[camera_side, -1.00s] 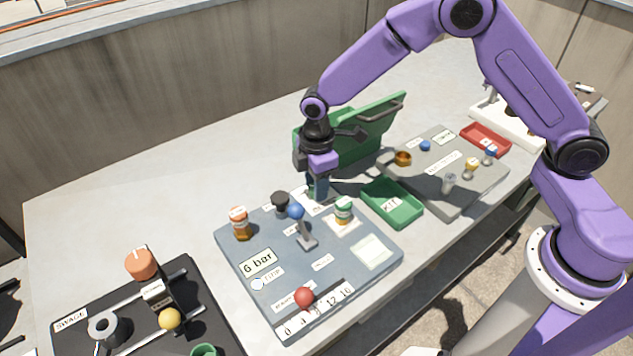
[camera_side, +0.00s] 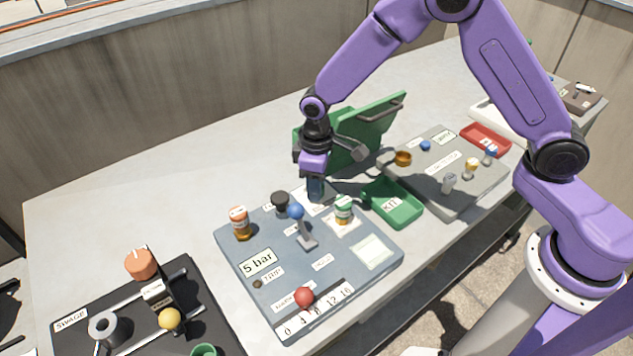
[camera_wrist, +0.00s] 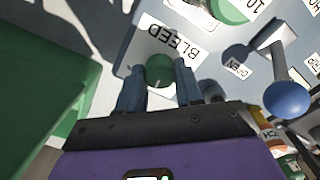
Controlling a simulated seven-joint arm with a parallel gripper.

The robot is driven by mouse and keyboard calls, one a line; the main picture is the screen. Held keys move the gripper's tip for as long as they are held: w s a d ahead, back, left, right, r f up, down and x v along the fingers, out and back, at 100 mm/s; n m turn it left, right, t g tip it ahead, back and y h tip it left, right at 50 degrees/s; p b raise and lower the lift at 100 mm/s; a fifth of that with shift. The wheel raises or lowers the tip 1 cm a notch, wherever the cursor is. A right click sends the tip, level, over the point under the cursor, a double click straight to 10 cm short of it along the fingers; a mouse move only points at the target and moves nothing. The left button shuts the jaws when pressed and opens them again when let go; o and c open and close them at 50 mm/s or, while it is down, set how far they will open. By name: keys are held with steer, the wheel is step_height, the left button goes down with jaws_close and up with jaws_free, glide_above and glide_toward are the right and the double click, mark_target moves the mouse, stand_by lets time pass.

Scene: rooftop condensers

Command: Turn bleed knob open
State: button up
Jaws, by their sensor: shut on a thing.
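The bleed knob is a small green round knob (camera_wrist: 160,68) beside the BLEED label (camera_wrist: 170,38) in the wrist view. My gripper (camera_wrist: 158,78) is shut on it, with one blue-grey finger at each side. In the side view my gripper (camera_side: 316,196) points down at the far edge of the grey panel (camera_side: 225,245), and its fingers hide the knob. The small round TRIP lamp (camera_side: 257,284) is dark.
A blue-tipped lever (camera_side: 296,212), a black knob (camera_side: 280,201) and a green-and-white knob (camera_side: 343,209) stand close around my gripper. An open green case lid (camera_side: 365,140) rises behind it. A green KIT tray (camera_side: 393,205) is to the right.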

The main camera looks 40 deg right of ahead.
steer(key=m, duration=0.5)
steer(key=shift+m, duration=0.3)
steer(key=m, duration=0.4)
steer(key=shift+m, duration=0.3)
steer(key=o, duration=1)
steer(key=shift+o, duration=0.2)
steer(key=shift+r, duration=0.1)
step_height(320, 180, up, 17)
steer(key=shift+r, duration=0.15)
